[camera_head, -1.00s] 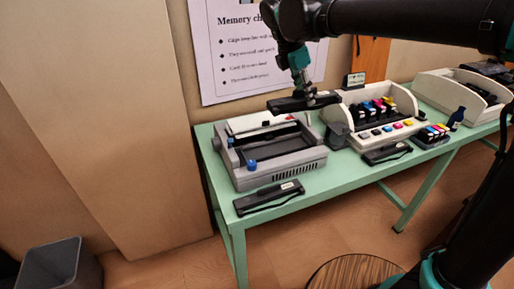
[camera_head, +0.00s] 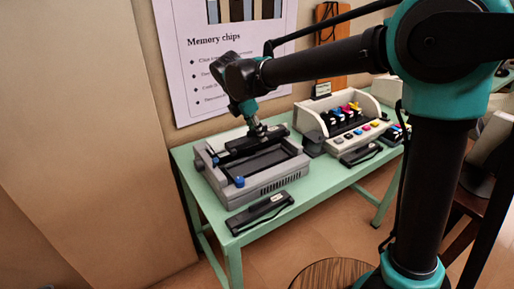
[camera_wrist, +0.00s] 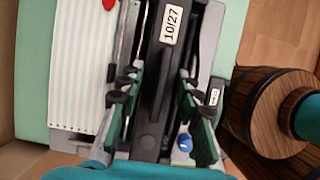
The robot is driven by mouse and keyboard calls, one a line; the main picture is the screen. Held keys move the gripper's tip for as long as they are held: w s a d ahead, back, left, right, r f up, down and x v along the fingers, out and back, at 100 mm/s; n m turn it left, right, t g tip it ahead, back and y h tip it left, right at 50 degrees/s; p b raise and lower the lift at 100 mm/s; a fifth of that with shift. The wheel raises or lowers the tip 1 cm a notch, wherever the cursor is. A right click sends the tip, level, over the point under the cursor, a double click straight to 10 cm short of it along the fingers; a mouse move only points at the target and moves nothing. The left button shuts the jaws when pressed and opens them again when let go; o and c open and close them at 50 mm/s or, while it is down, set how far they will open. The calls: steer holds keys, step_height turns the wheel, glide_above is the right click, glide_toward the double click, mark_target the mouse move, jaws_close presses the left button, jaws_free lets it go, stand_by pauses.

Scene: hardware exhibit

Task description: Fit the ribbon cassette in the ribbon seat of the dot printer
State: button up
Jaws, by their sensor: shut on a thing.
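My gripper (camera_head: 258,131) is shut on a black ribbon cassette (camera_head: 240,144), held across its middle. In the wrist view the cassette (camera_wrist: 158,75) lies lengthwise between my gripper's fingers (camera_wrist: 153,92), with a white "10/27" label towards the top. The grey dot printer (camera_head: 285,182) stands at the left end of the green table, with an open dark bay and blue knobs. The held cassette is over the rear part of this bay. I cannot tell whether it touches the seat, which the cassette and gripper hide.
A second black cassette (camera_head: 260,213) lies on the green table (camera_head: 233,241) in front of the printer. A white inkjet printer (camera_head: 310,120) with coloured cartridges stands to the right, another black cassette (camera_head: 361,155) before it. Striped paper (camera_wrist: 80,65) lies beside the bay. A wooden barrel-like stool (camera_wrist: 265,110) stands nearby.

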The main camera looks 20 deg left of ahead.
steer(key=shift+f, duration=3.2)
steer(key=shift+f, duration=0.4)
steer(key=shift+f, duration=0.2)
steer(key=o, duration=1.2)
steer(key=v, duration=1.3)
steer(key=shift+w+d+r, duration=0.15)
steer(key=shift+d+r, duration=0.05)
